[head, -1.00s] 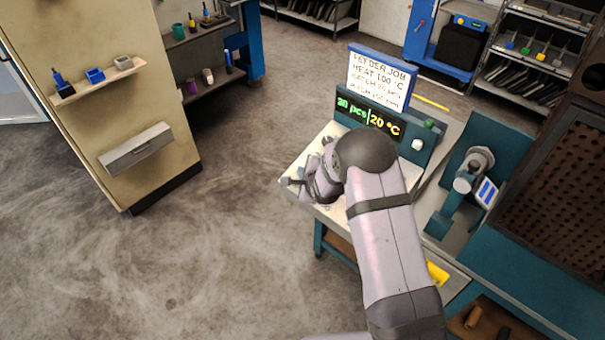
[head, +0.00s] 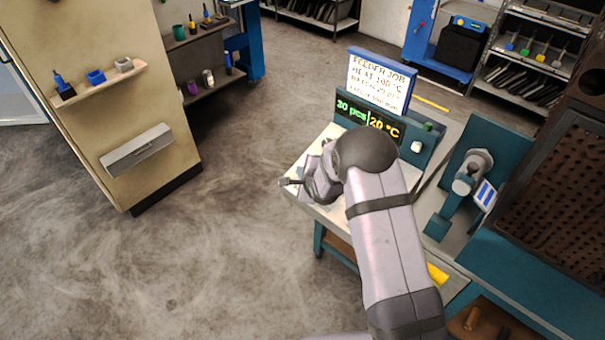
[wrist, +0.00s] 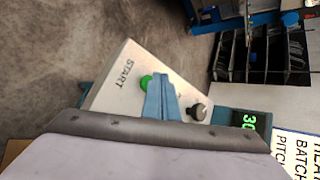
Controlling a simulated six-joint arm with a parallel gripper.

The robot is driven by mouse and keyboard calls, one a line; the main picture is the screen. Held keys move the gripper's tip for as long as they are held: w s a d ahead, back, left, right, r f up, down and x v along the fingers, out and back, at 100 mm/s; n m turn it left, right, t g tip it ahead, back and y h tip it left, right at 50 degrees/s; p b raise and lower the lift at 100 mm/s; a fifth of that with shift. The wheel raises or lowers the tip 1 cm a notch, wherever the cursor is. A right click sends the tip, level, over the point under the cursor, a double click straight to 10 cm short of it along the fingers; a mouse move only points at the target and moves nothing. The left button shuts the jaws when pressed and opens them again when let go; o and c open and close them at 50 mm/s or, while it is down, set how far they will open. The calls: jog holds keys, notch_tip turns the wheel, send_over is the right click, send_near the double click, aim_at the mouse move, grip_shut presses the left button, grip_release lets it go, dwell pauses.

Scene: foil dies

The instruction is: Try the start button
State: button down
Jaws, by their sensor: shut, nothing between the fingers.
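The green start button (wrist: 146,83) sits on a pale panel (wrist: 112,92) beside the word START in the wrist view. My gripper (wrist: 162,80) is shut and empty. Its blue-grey fingers overlap the button's edge in the picture; I cannot tell whether they touch it. A black knob (wrist: 198,112) is just right of the fingers. In the head view my gripper (head: 286,182) is over the left edge of the pale panel top (head: 331,212), and my arm hides the button. The display (head: 368,117) reads 30 pcs and 20 °C.
A job sign (head: 381,80) reads FEEDER JOB, HEAT 100 °C; its lower lines are blurred. A white knob (head: 416,147) and a green button (head: 428,127) are right of the display. A teal machine (head: 465,180) stands at right. Open floor lies left.

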jog(key=shift+r, duration=0.15)
jog(key=r+p, duration=0.2)
jog(key=r, duration=0.1)
jog(key=s+a+r+p, duration=0.1)
jog(key=shift+s+r, duration=0.1)
jog(key=shift+r, duration=0.25)
dwell(0.4)
dwell(0.7)
